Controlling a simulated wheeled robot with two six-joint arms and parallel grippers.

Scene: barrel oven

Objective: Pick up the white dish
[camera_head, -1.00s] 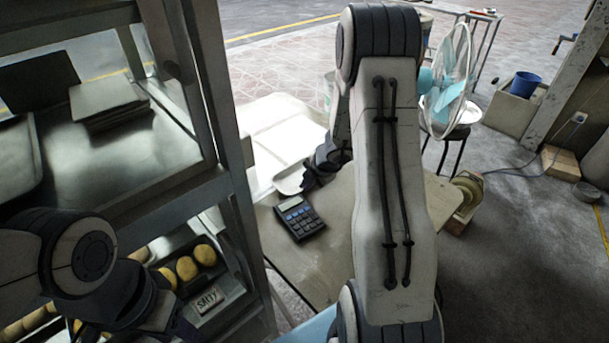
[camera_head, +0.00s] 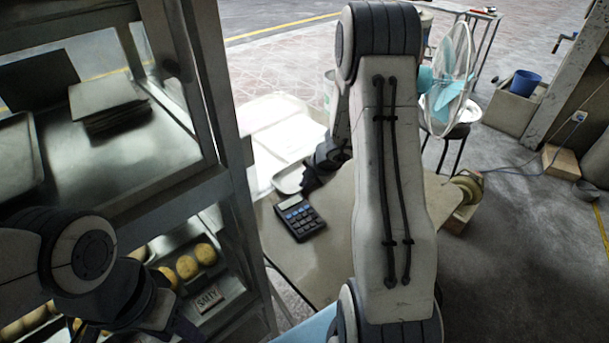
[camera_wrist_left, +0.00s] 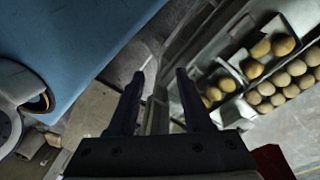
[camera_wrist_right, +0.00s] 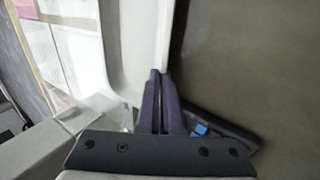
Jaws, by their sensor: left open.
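My left gripper (camera_wrist_left: 160,75) is open and empty, low beside the shelf of buns.
A calculator (camera_head: 299,217) lies on the table (camera_head: 330,240) close to the dish. A metal shelf unit (camera_head: 232,165) with trays and buns (camera_head: 187,267) stands at left. A fan (camera_head: 446,90) stands behind the table.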

